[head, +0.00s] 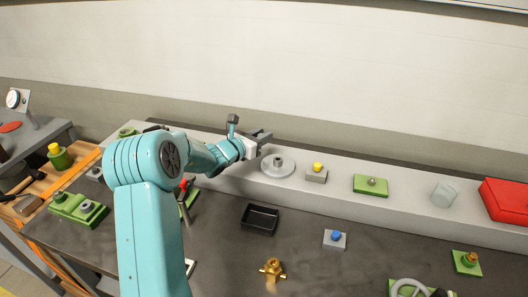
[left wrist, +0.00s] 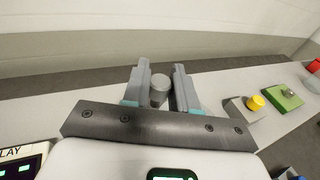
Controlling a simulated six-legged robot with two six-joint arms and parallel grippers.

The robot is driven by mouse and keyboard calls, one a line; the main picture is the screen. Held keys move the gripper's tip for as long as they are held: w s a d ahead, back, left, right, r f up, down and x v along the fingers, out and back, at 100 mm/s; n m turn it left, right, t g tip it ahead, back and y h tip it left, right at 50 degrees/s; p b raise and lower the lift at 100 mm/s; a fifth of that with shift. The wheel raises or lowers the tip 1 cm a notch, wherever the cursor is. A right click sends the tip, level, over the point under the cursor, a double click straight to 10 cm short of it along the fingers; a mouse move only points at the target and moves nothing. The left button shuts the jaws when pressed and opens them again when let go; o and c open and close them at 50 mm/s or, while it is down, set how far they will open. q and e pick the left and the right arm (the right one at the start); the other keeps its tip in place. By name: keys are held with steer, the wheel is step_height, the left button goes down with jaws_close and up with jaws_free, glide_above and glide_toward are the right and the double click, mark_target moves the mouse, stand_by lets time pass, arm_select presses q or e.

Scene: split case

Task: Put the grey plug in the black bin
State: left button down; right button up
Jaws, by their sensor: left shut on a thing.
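The grey plug (left wrist: 159,86), a short round cylinder, sits between the two fingers of my left gripper (left wrist: 159,90) in the left wrist view. The fingers are shut on it. In the head view my left gripper (head: 264,137) is above the grey ledge, near its back, and the plug cannot be told apart from the fingers. A pale round disc (head: 278,171) with a raised hub lies on the ledge just right of and below the gripper. The black bin (head: 260,225), a small open tray, sits on the dark bench in front of the ledge and looks empty. My right gripper is not in view.
On the ledge stand a yellow-button block (head: 316,175), a green plate (head: 370,190), a clear cup (head: 443,193) and a red box (head: 505,198). A blue-button block (head: 335,242) and a brass valve (head: 272,268) are on the bench near the bin. The wall rises behind the ledge.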

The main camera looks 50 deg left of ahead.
mark_target(261, 160)
arm_select(q)
step_height(261, 160, down, 6)
steer(key=shift+w, duration=0.1)
steer(key=shift+r, duration=0.1)
steer(key=shift+d, duration=0.1)
steer(key=c, duration=0.9)
jaws_free()
steer(key=shift+f, duration=0.2)
steer(key=shift+r, duration=0.15)
